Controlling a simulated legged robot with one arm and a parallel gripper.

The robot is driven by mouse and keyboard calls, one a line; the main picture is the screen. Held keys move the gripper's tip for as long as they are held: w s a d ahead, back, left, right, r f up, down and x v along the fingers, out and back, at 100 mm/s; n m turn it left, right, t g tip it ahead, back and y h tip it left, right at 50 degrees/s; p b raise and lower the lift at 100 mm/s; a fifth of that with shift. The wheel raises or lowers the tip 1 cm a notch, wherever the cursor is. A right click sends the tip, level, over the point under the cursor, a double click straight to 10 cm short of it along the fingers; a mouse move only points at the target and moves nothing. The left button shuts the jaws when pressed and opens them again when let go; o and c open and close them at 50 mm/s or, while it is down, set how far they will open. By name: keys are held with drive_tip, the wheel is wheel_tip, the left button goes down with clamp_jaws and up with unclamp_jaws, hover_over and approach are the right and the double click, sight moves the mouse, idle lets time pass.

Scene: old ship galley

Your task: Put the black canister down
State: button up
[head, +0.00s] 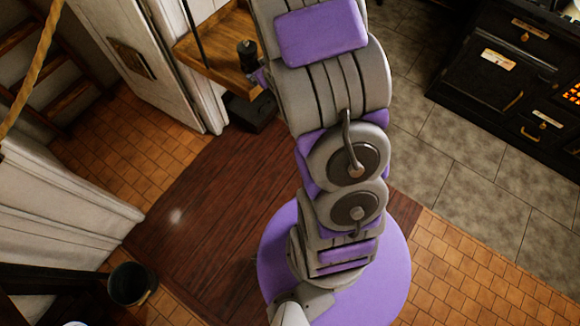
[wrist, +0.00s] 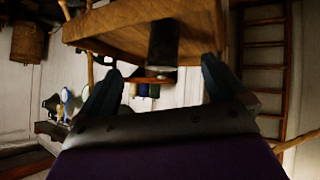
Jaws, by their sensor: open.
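The black canister (head: 247,56) is upright on a hanging wooden shelf (head: 212,52), near the shelf's right end in the head view. In the wrist view the canister (wrist: 163,42) is a dark cylinder against the wooden shelf (wrist: 110,25), ahead of and between my fingertips. My gripper (wrist: 160,66) is open, with one finger at each side of the picture and a visible gap to the canister. In the head view my gripper (head: 262,77) is mostly hidden by my arm, close beside the canister. The canister's contact with the shelf is hard to see.
A black stove (head: 500,75) stands at upper right. A dark bucket (head: 130,284) is on the floor at lower left. A rope (head: 38,65) hangs at upper left, near wooden steps (head: 30,70).

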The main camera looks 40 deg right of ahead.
drive_tip(key=s+a+r+g, duration=0.4)
drive_tip(key=s+a+r, duration=0.1)
drive_tip(key=s, duration=0.7)
drive_tip(key=s+a+r+g+y, duration=0.1)
drive_tip(key=s+a+r+g, duration=0.2)
drive_tip(key=s, duration=0.9)
drive_tip(key=s+a+r+g+y, duration=0.1)
drive_tip(key=s+a+r+g, duration=0.3)
drive_tip(key=s+a+r, duration=0.4)
drive_tip(key=s, duration=0.5)
drive_tip(key=shift+a+r+m+g, duration=0.15)
drive_tip(key=shift+a+m+g, duration=0.15)
drive_tip(key=shift+m, duration=0.1)
